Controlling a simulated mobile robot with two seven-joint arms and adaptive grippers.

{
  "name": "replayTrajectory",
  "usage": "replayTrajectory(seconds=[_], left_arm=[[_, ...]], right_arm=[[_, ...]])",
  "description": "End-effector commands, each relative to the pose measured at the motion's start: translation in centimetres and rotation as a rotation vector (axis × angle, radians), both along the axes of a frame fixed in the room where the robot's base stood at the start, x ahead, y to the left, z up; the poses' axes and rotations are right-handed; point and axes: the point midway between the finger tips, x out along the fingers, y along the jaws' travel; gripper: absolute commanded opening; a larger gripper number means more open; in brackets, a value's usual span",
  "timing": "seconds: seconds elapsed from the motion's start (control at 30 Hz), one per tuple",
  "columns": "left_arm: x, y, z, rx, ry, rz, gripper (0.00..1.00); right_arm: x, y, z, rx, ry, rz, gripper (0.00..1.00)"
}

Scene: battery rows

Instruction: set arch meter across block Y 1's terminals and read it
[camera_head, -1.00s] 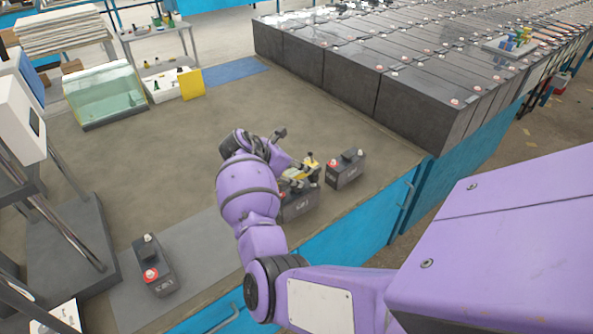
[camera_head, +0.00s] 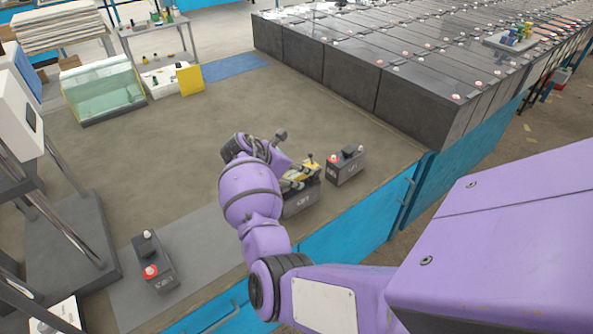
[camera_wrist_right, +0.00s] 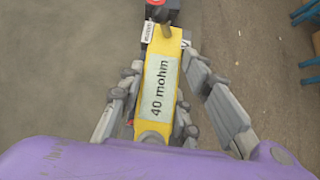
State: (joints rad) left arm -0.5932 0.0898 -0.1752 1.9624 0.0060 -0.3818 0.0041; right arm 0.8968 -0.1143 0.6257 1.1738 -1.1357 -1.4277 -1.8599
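The arch meter is yellow with a pale display reading "40 mohm" in the right wrist view (camera_wrist_right: 160,85). In the head view the arch meter (camera_head: 297,173) lies along the top of a small dark block (camera_head: 301,201), whose label is too small to read surely. My right gripper (camera_wrist_right: 161,66) has a finger on each side of the meter and appears shut on it. It also shows at the meter in the head view (camera_head: 290,176). The arm and meter hide much of the block's top, so contact with both terminals cannot be confirmed. My left gripper is out of view.
A similar block (camera_head: 345,168) stands close to the right. Another block (camera_head: 154,264) stands on a grey mat (camera_head: 122,292) at the front left. Large battery rows (camera_head: 420,98) fill the back right. A liquid-filled tank (camera_head: 103,95) stands behind. The middle bench surface is clear.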

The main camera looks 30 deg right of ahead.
Motion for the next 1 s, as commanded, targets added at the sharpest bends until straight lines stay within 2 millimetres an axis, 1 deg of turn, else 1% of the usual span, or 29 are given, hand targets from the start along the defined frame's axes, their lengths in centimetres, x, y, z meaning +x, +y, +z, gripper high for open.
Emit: replayTrajectory(seconds=[0.03, 0.13, 0.17, 0.43, 0.57, 0.67, 0.9, 1.0], left_arm=[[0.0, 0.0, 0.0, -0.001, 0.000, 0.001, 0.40], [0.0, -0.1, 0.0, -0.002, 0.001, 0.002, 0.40], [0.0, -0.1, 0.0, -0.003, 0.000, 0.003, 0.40], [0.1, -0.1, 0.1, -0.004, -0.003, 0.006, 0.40], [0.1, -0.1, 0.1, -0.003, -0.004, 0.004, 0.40], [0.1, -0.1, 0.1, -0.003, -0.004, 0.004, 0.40], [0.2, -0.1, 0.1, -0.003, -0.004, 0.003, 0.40], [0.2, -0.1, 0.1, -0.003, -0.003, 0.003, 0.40]], right_arm=[[0.1, 0.0, 0.2, -0.002, -0.002, 0.001, 0.38], [0.1, 0.0, 0.2, -0.001, -0.003, 0.000, 0.52], [0.1, 0.0, 0.2, -0.001, -0.002, 0.001, 0.53], [0.0, 0.0, 0.0, 0.001, 0.000, 0.000, 0.53], [0.0, 0.6, 0.6, 0.000, -0.002, 0.001, 0.53], [0.0, 1.7, 1.7, 0.000, -0.004, 0.001, 0.53], [-0.2, 5.4, 5.4, 0.001, -0.004, 0.001, 0.53], [-0.3, 6.6, 6.8, -0.001, -0.005, 0.001, 0.53]])
